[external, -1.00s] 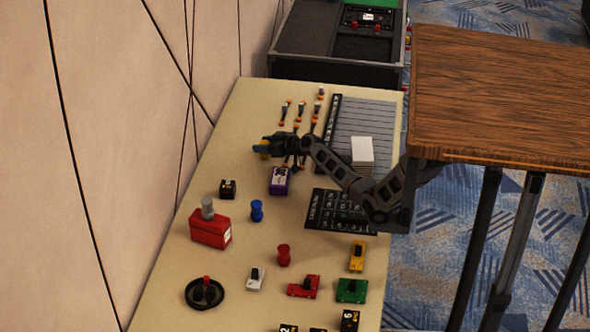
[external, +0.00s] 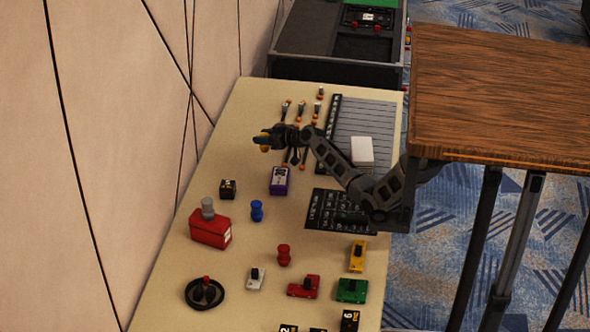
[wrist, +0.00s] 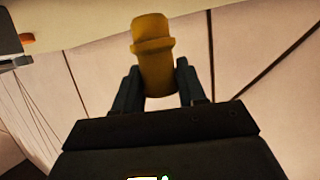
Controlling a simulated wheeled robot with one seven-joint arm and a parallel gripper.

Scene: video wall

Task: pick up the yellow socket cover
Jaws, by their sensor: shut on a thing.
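The yellow socket cover (wrist: 154,60) is a rounded yellow piece with a raised band. It is gripped between the two fingers of my gripper (wrist: 160,85) in the wrist view. In the external view, my gripper (external: 268,138) reaches over the far left part of the beige table, and the yellow cover (external: 264,148) shows as a small patch at its tip. The wrist view shows wall panels behind the cover, and it appears held off the table. The fingers hide part of it in the external view.
The beige table (external: 165,290) holds a purple box (external: 279,181), a small black box (external: 228,189), a red box (external: 210,229) and several small coloured switches. Several orange-tipped pieces lie near my arm. The panelled wall (external: 100,150) runs along the left; a wooden tabletop (external: 500,100) stands right.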

